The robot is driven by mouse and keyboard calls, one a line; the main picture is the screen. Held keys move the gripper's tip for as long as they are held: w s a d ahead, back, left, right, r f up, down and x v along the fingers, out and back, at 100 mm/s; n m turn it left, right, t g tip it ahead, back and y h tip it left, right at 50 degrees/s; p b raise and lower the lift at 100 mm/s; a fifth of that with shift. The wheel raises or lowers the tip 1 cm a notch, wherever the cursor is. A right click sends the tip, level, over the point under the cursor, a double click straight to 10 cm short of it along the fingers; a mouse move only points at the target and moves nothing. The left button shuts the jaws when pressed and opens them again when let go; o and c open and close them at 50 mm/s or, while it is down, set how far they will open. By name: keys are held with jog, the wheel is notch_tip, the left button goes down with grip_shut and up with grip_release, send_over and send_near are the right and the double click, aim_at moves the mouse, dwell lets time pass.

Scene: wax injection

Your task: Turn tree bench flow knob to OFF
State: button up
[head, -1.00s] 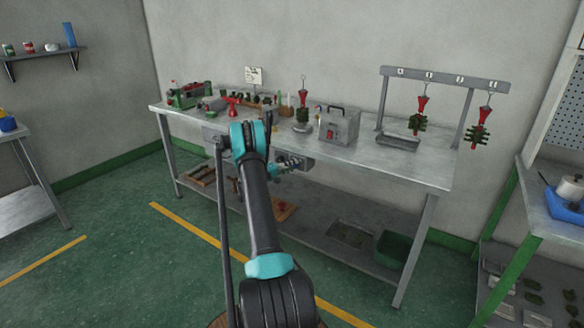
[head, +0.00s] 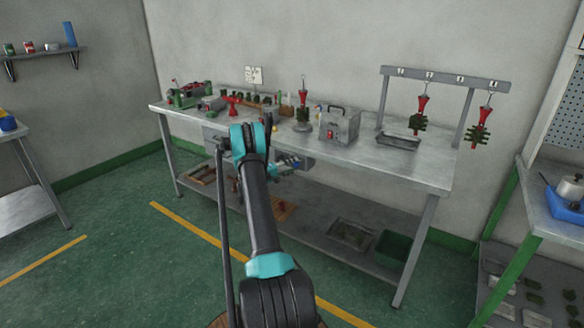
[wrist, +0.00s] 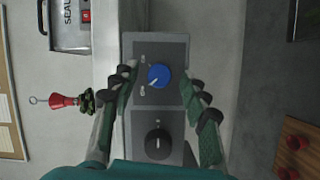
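In the wrist view, a grey control panel (wrist: 158,110) on the bench front carries a round blue knob (wrist: 159,76) with a white pointer line. A black knob (wrist: 158,143) sits on the same panel, nearer the wrist. My gripper (wrist: 162,84) is open, one finger on each side of the blue knob, with gaps showing between the fingers and the knob. The labels beside the knobs are too small to read. In the head view, my arm hides most of the panel at the front edge of the workbench (head: 405,160).
On the bench stand a grey box with a handle (head: 339,126), a shallow metal tray (head: 398,140) and a hook rack (head: 445,78) with hanging red-and-green wax trees. A green bin (head: 396,250) stands on the lower shelf. The floor in front is clear.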

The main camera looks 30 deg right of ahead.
jog(key=shift+a, duration=0.1)
jog(key=a, duration=1.1)
jog(key=shift+a+r, duration=0.15)
jog(key=shift+a, duration=0.25)
jog(key=shift+r, duration=0.1)
jog(key=s+a+r+n+t+y, duration=0.1)
jog(key=s+a+r+y, duration=0.35)
jog(key=s+a, duration=0.35)
jog(key=s+a+r+t+y, duration=0.2)
jog(key=s+a+r+y, duration=0.2)
jog(key=s+a+r, duration=0.4)
jog(key=s+a+f+y, duration=0.3)
jog(key=s+a+y, duration=0.1)
jog(key=s+a, duration=0.7)
jog(key=s+a+f+n+t+y, duration=0.1)
jog(key=s+a+f+y, duration=0.2)
jog(key=s+a, duration=0.8)
jog(key=s+y, duration=0.2)
jog(key=s, duration=0.1)
jog(key=shift+a, duration=0.15)
